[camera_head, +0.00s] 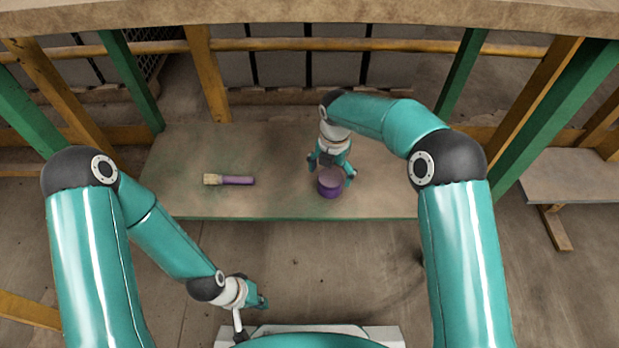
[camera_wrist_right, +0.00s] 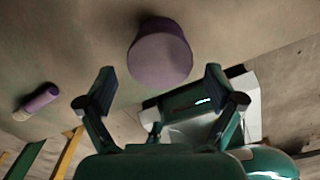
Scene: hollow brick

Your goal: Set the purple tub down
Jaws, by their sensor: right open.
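The purple tub (camera_head: 330,185) stands upright on the bench (camera_head: 280,205), right of its middle and near the front edge. My right gripper (camera_head: 331,168) is just behind and above it, fingers spread. In the right wrist view the tub (camera_wrist_right: 160,57) lies ahead of the open fingers of my right gripper (camera_wrist_right: 160,76), with clear gaps on both sides. No finger visibly touches it. My left gripper (camera_head: 260,300) hangs low in front of the bench, near my base, away from the tub. Its fingers are too small to tell open from shut.
A brush with a purple handle (camera_head: 238,180) lies on the left half of the bench, and also shows in the right wrist view (camera_wrist_right: 40,99). The bench between brush and tub is clear. Green and wooden posts (camera_head: 208,75) stand behind; a thick beam (camera_head: 300,14) crosses the top.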

